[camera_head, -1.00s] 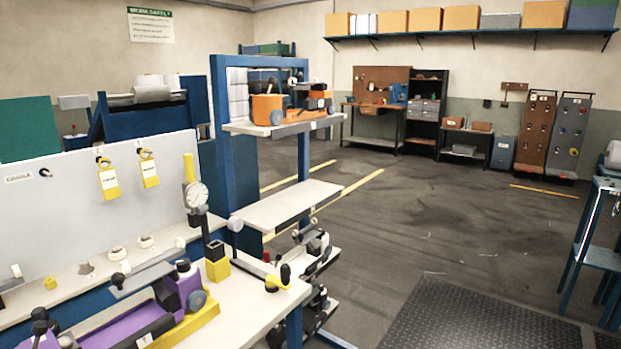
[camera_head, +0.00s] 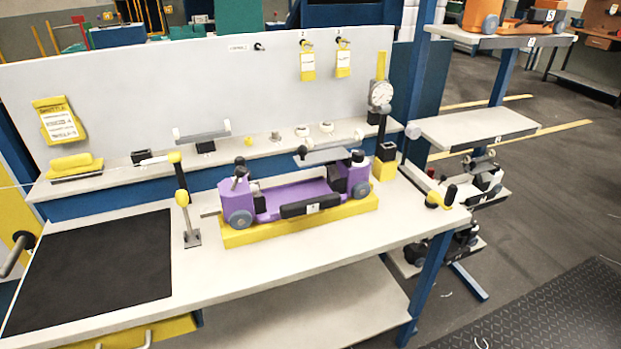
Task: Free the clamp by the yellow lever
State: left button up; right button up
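A purple shuttle-like carriage (camera_head: 303,196) with grey wheels sits on a yellow base block (camera_head: 300,222) on the bench. Left of it stands a thin post with a yellow joint and a yellow-tipped arm (camera_head: 182,198), on a small grey metal foot (camera_head: 192,239). At the bench's right end is a short yellow lever with a black knob (camera_head: 441,198). I cannot tell for sure which of these is the clamp's lever.
The bench top (camera_head: 350,255) is clear in front of the carriage. A black mat (camera_head: 95,270) covers its left part. A dial gauge (camera_head: 381,95) stands behind at right. A shelf rack (camera_head: 475,128) stands beyond the right end. Yellow tags hang on the back panel (camera_head: 200,75).

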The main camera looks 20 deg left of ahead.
aim_at(181, 198)
jog(key=k+u, duration=0.1)
jog(key=u, duration=1.25)
jog(key=i+j+z, duration=0.2)
jog(key=j+z, duration=0.15)
jog(key=j, duration=1.4)
jog(key=j+z, duration=0.3)
jog(key=j, duration=1.5)
